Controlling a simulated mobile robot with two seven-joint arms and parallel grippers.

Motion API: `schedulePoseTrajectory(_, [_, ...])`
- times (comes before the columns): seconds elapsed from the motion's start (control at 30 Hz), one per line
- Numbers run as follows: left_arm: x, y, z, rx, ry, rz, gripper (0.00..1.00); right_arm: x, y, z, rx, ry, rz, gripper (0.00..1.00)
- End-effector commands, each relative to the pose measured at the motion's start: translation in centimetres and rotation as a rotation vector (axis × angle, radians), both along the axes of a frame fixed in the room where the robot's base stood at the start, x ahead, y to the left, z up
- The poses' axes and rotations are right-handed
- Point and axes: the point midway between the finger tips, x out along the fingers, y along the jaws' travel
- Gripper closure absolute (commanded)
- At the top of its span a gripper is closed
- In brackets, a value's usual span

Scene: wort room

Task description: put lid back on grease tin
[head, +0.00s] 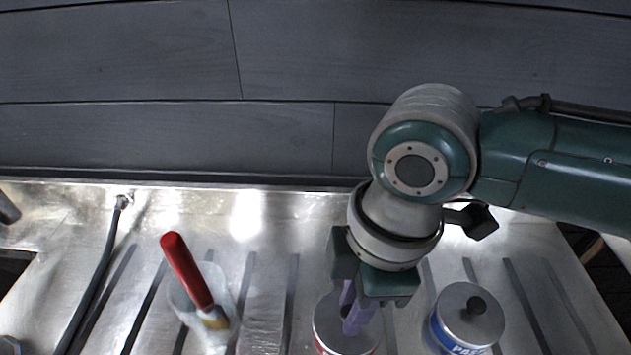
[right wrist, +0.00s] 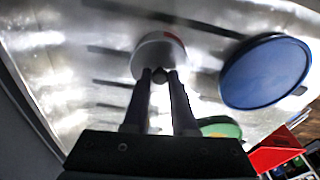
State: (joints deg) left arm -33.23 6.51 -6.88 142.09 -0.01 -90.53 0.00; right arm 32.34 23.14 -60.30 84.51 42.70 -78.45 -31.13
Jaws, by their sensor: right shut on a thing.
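My right gripper (head: 352,316) points down over a round grey metal tin top with a red band (head: 326,332), at the bottom middle of the head view. In the right wrist view its fingertips (right wrist: 160,82) are closed on a small dark knob (right wrist: 160,74). The knob belongs to a round grey lid (right wrist: 150,58) with a red patch at its edge. The fingers hide part of the lid in the head view. I cannot tell whether the lid rests fully on the tin or sits just above it. My left gripper is not in view.
A blue-labelled tin (head: 467,318) with a knobbed lid stands close at the right. A translucent pot (head: 190,300) with a red-handled brush (head: 186,270) stands at the left. A dark hose (head: 98,272) lies further left. A blue disc (right wrist: 266,72) shows in the right wrist view.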

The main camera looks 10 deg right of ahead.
Motion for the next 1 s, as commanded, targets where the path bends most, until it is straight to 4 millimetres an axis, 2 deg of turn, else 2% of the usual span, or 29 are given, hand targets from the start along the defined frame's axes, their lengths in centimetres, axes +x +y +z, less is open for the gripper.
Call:
schedulePoseTrajectory(0.3, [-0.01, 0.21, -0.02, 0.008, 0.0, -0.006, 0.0, -0.01, 0.01, -0.02, 0.0, 0.0, 0.0, 1.0])
schedulePoseTrajectory(0.33, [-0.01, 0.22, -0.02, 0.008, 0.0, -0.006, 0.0, 0.0, 0.0, -0.02, 0.0, 0.0, 0.0, 0.74])
schedulePoseTrajectory(0.4, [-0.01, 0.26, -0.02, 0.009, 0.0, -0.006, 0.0, 0.0, 0.0, -0.02, 0.0, 0.0, 0.0, 0.66])
schedulePoseTrajectory(0.63, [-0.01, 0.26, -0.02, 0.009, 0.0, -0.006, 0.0, 0.0, 0.0, -0.01, 0.0, 0.0, 0.0, 0.4])
schedulePoseTrajectory(0.8, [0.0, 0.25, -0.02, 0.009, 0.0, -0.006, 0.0, 0.01, -0.01, -0.01, 0.0, 0.0, 0.0, 0.4])
schedulePoseTrajectory(1.0, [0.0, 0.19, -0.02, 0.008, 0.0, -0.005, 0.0, 0.0, -0.01, -0.02, -0.001, 0.0, 0.0, 0.18])
